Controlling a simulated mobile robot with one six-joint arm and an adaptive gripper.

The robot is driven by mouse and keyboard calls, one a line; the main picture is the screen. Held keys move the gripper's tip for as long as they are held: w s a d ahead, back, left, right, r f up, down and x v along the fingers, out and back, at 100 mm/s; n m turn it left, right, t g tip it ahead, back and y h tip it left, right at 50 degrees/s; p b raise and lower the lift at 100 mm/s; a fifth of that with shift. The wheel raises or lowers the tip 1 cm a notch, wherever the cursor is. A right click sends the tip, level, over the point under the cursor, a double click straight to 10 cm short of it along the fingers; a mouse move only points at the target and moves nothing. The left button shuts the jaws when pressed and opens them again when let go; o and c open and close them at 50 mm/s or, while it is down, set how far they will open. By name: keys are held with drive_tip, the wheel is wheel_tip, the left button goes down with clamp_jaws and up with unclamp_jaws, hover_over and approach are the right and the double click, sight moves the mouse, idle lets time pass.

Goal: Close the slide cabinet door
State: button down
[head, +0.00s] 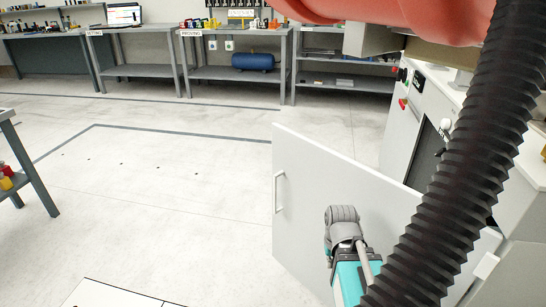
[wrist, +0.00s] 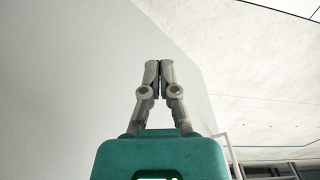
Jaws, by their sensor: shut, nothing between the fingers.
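The cabinet door (head: 320,190) is a flat light-grey panel that stands swung open in the head view. A white bar handle (head: 280,192) is near its left edge. The door also fills the left of the wrist view (wrist: 60,90) as a plain pale surface. My gripper (head: 342,213) is in front of the door's face, right of the handle. Its two grey fingers (wrist: 158,65) are together with nothing between them. I cannot tell whether the fingertips touch the door. The cabinet opening is mostly hidden behind the door and my arm.
A grey machine with a red button (head: 403,103) stands at the right behind the door. Workbenches (head: 235,72) with a blue cylinder (head: 253,62) line the back wall. A small table (head: 30,165) is at the left edge. The floor (head: 170,190) left of the door is clear.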

drive_tip(key=n+t+h+b, duration=0.2)
drive_tip(key=n+t+h, duration=1.05)
drive_tip(key=n, duration=1.35)
approach(277, 154)
drive_tip(key=w+a+v, duration=0.1)
drive_tip(key=v, duration=0.5)
drive_tip(key=shift+s+f+g+h, duration=0.15)
drive_tip(key=shift+s+g+h, duration=0.1)
drive_tip(key=shift+s+h, duration=0.15)
drive_tip(key=shift+w+d, duration=0.1)
drive_tip(key=x, duration=1.4)
